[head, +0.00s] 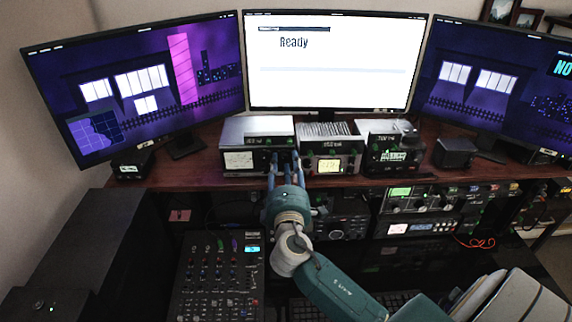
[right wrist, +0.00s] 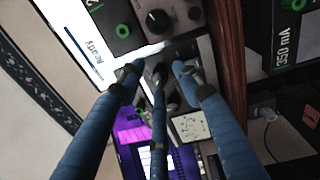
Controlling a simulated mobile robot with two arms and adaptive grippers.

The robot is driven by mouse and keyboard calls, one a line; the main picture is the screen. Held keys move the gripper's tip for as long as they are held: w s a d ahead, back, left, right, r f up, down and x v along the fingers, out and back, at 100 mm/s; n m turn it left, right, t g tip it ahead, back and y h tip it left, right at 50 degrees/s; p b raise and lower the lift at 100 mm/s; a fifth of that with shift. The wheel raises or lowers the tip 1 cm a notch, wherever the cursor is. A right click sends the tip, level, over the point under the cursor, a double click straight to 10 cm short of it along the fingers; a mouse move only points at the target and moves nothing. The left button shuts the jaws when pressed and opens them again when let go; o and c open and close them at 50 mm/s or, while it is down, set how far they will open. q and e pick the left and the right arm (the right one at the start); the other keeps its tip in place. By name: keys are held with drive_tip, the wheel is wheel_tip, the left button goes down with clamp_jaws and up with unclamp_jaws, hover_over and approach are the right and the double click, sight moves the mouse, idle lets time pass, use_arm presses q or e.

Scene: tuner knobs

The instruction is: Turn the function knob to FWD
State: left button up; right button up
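The left tuner box (head: 257,133) stands on the desk under the middle monitor, with a pale meter (head: 239,161) on its front. My right gripper (head: 284,160) is at the right part of that front. In the right wrist view, its three blue fingers (right wrist: 158,78) point at the panel and stand spread around a small dark knob (right wrist: 160,72). The fingers look open, with slight gaps beside the knob; contact is not clear. The meter (right wrist: 191,126) shows beside the fingers. The knob's label and pointer are not readable. My left gripper is not in view.
A middle box (head: 332,150) with a yellow meter stands close to the right, and a dark box (head: 391,155) stands beyond it. A larger black knob (right wrist: 158,21) is near the fingers. A mixer (head: 218,278) lies below the desk edge.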

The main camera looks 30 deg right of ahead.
drive_tip(key=v, duration=0.7)
drive_tip(key=shift+s+a, duration=0.15)
drive_tip(key=shift+s, duration=0.15)
drive_tip(key=shift+f, duration=0.15)
